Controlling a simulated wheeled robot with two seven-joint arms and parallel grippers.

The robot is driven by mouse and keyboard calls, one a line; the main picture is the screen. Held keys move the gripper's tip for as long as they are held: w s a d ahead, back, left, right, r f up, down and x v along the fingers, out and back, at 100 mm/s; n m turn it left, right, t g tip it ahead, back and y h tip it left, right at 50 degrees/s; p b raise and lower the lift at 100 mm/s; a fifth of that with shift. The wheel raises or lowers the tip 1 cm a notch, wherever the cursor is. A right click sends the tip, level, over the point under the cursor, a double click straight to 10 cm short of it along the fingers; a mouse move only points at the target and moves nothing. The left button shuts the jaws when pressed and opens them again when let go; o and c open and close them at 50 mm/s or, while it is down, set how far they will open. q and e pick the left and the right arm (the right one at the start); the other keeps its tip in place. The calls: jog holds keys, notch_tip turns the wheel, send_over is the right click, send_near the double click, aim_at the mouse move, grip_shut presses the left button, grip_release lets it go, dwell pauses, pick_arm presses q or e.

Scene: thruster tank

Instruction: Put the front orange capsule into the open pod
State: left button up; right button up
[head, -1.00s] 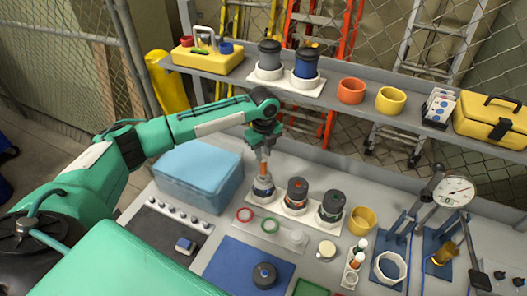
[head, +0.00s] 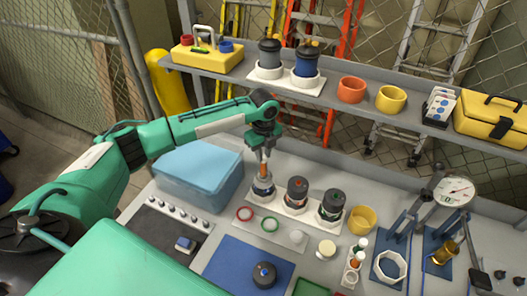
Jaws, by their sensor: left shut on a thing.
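The open pod (head: 263,189) is the left one of three in a white holder on the bench, with a pale body and blue band. My left gripper (head: 264,150) points down right above it and is shut on the orange capsule (head: 264,162). The capsule is upright, its lower end at the pod's mouth; I cannot tell how deep it is. My right gripper is not in view.
Two dark pods (head: 297,190) (head: 331,205) stand close to the right. A blue-lidded box (head: 198,172) is to the left. A small vial rack (head: 350,276) and yellow cup (head: 362,219) stand right. The shelf (head: 335,78) runs behind.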

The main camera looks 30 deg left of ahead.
pick_arm(q)
jog(key=shift+f, duration=0.35)
jog(key=shift+f, duration=0.15)
jog(key=shift+f, duration=0.25)
jog(key=shift+f, duration=0.35)
jog(key=shift+f, duration=0.15)
dwell(0.4)
jog(key=shift+f+b, duration=0.2)
jog(key=shift+b, duration=0.1)
jog(key=shift+f, duration=0.5)
jog(key=shift+f, duration=0.1)
